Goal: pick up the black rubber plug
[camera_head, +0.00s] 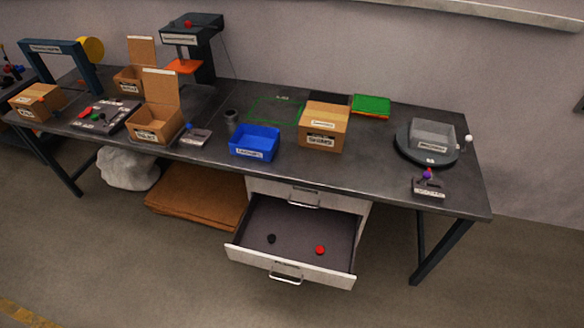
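The black rubber plug appears to be the small dark round piece (271,238) lying on the left part of the open drawer's floor (295,222). It is small in the picture, so its exact shape is hard to tell. A small red round piece (320,250) lies to its right in the same drawer. The drawer is pulled out below the workbench, and its white front (300,275) has a metal handle. Neither of my grippers is in the head view.
The dark workbench (375,180) stands above the drawer. On it are a blue bin (254,143), a cardboard box (324,127), an open carton (154,124) and a round turntable (425,150) with a clear box. A brown folded pile (195,195) lies under the bench. The floor before the drawer is clear.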

